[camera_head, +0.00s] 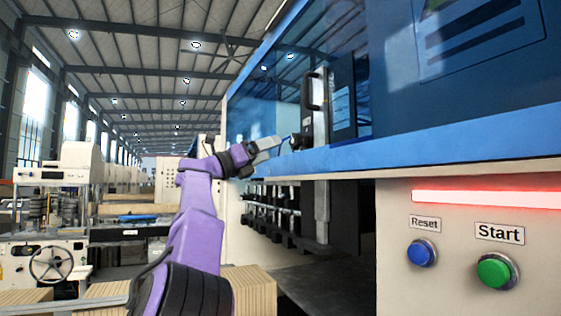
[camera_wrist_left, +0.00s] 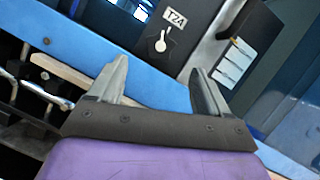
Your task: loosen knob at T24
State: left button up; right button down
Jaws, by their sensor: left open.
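The T24 label (camera_wrist_left: 174,18) is on a dark upright plate in the left wrist view. Just below it is a dark knob (camera_wrist_left: 160,44) with a pale mark, round with a short stem. My left gripper (camera_wrist_left: 160,72) is open, and its two grey fingers point toward the plate. The knob shows between and beyond the fingertips, with nothing held. In the head view my left gripper (camera_head: 284,142) is at the blue machine's lower window edge, close to the upright plate; the knob is too small there to tell from the fingertips. My right gripper is not in view.
A black handle (camera_head: 311,91) stands above on the upright plate. The blue frame beam (camera_head: 430,145) runs along the machine's front. Blue Reset (camera_head: 421,253) and green Start (camera_head: 494,271) buttons are at lower right. Dark rollers and bars (camera_head: 270,208) sit below the beam.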

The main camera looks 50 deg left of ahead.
pick_arm(q)
jog(key=shift+s+f, duration=0.1)
jog(key=shift+s, duration=0.3)
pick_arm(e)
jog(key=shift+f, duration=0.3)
